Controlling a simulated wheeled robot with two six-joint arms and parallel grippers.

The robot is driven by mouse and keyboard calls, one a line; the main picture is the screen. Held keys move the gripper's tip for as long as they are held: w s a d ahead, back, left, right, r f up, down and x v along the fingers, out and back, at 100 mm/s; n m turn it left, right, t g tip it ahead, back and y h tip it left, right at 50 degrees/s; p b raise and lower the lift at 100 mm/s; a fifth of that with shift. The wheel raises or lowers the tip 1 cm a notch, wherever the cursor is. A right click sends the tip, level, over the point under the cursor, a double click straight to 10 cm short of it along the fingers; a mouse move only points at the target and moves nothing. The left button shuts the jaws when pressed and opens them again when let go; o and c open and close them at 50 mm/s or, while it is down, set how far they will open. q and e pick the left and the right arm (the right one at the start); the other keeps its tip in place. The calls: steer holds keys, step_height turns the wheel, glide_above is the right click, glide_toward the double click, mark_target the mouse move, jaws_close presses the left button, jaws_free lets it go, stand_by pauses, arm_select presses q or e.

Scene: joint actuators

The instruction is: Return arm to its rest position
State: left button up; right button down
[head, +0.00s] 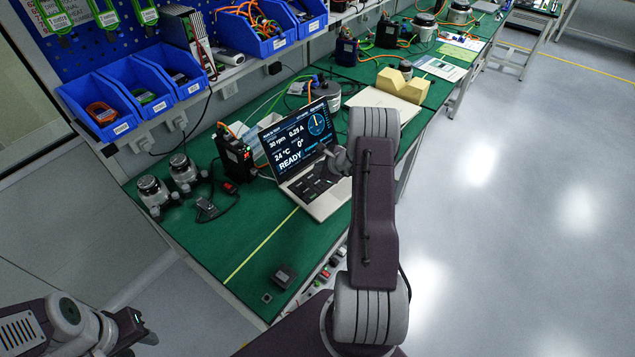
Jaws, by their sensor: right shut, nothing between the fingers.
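My right arm rises from the bottom middle of the head view and reaches over the front edge of the green bench (232,232). Its right gripper (336,158) shows only in part, small and dark, beside the arm's grey upper joint and in front of the open laptop (300,150). It is shut and empty; I cannot tell whether it touches the laptop. The laptop screen reads READY. My left gripper (135,328) is at the bottom left, off the bench and partly cut by the frame; its fingers are not clear.
Two round actuators (153,192) and a black box (235,152) stand left of the laptop. A small dark block (285,276) lies near the front corner. Blue bins (98,108) line the shelf above. A yellow block (403,85) lies behind the arm. Floor on the right is clear.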

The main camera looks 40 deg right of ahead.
stand_by(0.3)
steer(key=w+a+r+n+t+y, duration=0.1)
steer(key=w+a+r+n, duration=0.2)
steer(key=w+a+r, duration=0.4)
steer(key=s+a+r+n+g+y, duration=0.1)
steer(key=a+r+n+y, duration=0.2)
steer(key=a, duration=0.5)
steer(key=s+a+r+n, duration=0.2)
steer(key=a+r+n, duration=0.15)
steer(key=a, duration=0.45)
steer(key=s+a+r+n+g+y, duration=0.15)
steer(key=s+a+n+g, duration=0.25)
steer(key=s+a+n, duration=0.5)
steer(key=s+d+f+n+g+h, duration=0.2)
steer(key=s+n, duration=0.2)
steer(key=s, duration=0.6)
steer(key=s+d+f+n+g+h, duration=0.2)
steer(key=s+n+h, duration=0.1)
steer(key=s, duration=0.6)
steer(key=shift+s+f+n, duration=0.35)
steer(key=shift+f+n, duration=0.05)
steer(key=shift+n, duration=0.45)
steer(key=shift+d, duration=0.1)
